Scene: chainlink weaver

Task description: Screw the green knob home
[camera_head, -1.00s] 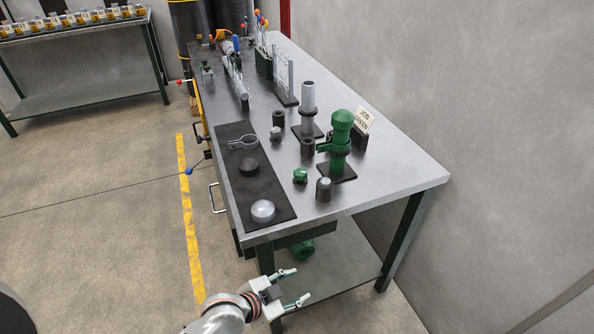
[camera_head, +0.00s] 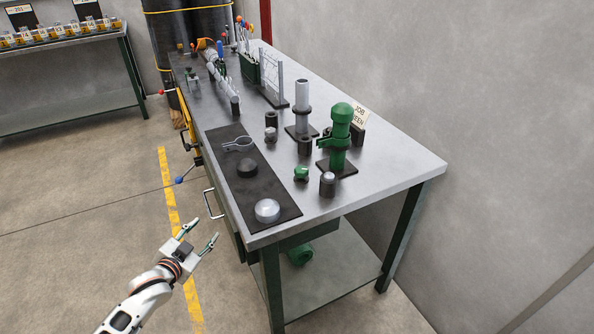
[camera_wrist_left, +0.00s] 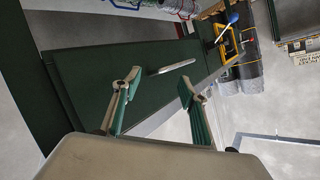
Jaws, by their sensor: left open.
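A small green piece (camera_head: 301,174), which looks like the green knob, lies on the workbench (camera_head: 386,172) near the foot of a green fixture. My left gripper (camera_head: 200,232) is open and empty. It is off the bench's near left side, over the floor, apart from the green piece. In the left wrist view its open fingers (camera_wrist_left: 160,88) point at the green cabinet front with a metal handle (camera_wrist_left: 172,67). My right gripper is out of view.
A dark mat (camera_head: 262,187) carries a clear dome (camera_head: 267,211), a black disc (camera_head: 247,168) and a ring clamp (camera_head: 238,145). Dark cylinders (camera_head: 327,184) and a grey post (camera_head: 302,104) stand nearby. A blue-knobbed lever (camera_head: 180,180) juts from the bench side.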

